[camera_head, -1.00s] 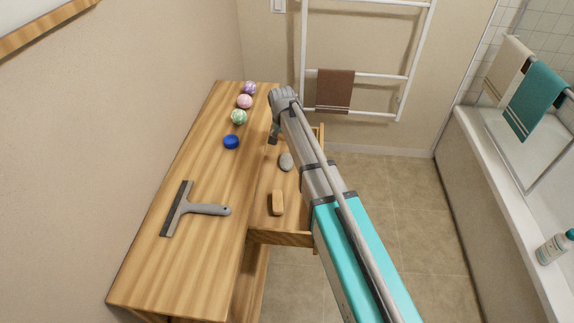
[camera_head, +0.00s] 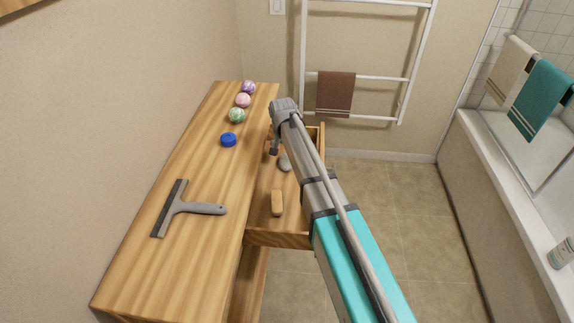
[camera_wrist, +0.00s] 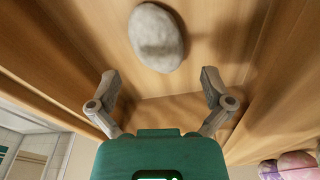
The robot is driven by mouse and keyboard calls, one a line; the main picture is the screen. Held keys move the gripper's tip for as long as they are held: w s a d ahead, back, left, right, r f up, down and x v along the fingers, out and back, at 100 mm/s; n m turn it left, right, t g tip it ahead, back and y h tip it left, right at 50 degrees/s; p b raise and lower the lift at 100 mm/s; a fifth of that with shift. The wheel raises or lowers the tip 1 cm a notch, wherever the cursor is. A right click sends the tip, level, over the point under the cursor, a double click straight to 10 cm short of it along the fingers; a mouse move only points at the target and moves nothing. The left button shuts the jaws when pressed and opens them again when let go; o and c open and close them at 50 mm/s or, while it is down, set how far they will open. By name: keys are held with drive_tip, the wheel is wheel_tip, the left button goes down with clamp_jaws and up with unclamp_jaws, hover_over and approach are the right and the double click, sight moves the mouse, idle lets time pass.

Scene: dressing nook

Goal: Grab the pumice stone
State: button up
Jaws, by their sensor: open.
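The pumice stone (camera_head: 285,163) is a grey oval lying in the open wooden drawer (camera_head: 281,240). In the wrist view the stone (camera_wrist: 157,37) lies on the drawer floor, ahead of my gripper (camera_wrist: 159,82) and roughly centred between its fingers. My gripper is open, with its two grey fingers spread and nothing between them; the stone is beyond the fingertips and looks apart from them. In the head view my gripper (camera_head: 273,149) is low over the drawer, just beyond the stone, and partly hidden by my arm.
A tan brush or bar (camera_head: 277,203) lies nearer in the drawer. Drawer walls stand close around my gripper. A towel rack (camera_head: 357,77) stands behind.

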sight(286, 159)
idle(0.4)
drive_tip(key=shift+w+d+f+b, duration=0.15)
drive_tip(key=shift+f+b, duration=1.15)
drive_tip(key=shift+w+d+f+b, duration=0.1)
drive_tip(key=shift+w+f+b, duration=0.05)
drive_tip(key=shift+f+b, duration=1.15)
drive_tip(key=c, duration=0.9)
